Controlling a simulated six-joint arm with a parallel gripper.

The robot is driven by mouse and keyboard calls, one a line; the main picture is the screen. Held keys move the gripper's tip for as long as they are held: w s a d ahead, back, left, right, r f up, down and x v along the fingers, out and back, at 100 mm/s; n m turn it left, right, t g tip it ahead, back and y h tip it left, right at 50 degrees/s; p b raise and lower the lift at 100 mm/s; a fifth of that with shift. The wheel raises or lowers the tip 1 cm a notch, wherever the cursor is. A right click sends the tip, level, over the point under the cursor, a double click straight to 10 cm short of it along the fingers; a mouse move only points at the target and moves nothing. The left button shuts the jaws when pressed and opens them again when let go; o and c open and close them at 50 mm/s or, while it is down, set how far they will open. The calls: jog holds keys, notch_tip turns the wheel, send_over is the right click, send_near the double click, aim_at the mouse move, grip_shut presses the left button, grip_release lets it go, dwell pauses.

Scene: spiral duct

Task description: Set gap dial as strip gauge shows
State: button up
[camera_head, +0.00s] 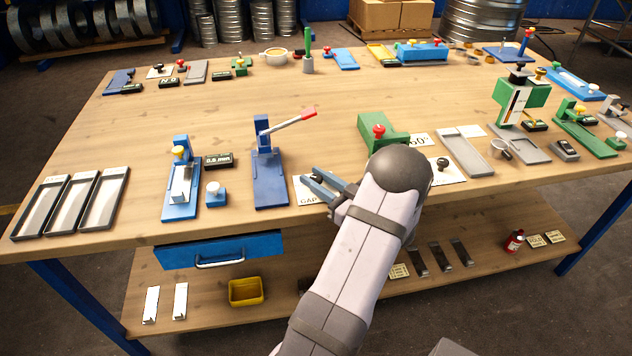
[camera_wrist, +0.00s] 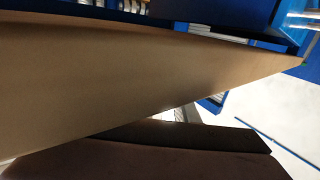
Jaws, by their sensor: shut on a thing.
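My gripper (camera_head: 319,185) is low over the white card marked GAP (camera_head: 306,198), left of my forearm. Its two blue-grey fingers are a little apart, shut on the gap dial, which they and my wrist hide; its setting cannot be read. The blue strip gauge (camera_head: 181,208) with a yellow knob stands to the left, a pale strip lying on it. A small dark display (camera_head: 218,160) beside it seems to read 0.8 mm. The wrist view shows no clear dial or gauge, only a wide tan surface and a dark brown shape below it.
A blue lever press (camera_head: 270,185) with a red-tipped handle stands just left of my gripper. A green block (camera_head: 378,128) with a red knob is behind my wrist. Three strip trays (camera_head: 72,205) lie at the left. The middle of the bench behind the press is clear.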

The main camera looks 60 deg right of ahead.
aim_at(321, 180)
jog(key=shift+n+y+b, duration=0.3)
jog(key=shift+n+y, duration=0.6)
jog(key=shift+y, duration=0.5)
jog(key=o, duration=1)
jog(key=shift+s+b, duration=0.75)
jog(key=shift+s, duration=2.9)
jog(key=shift+r, duration=0.1)
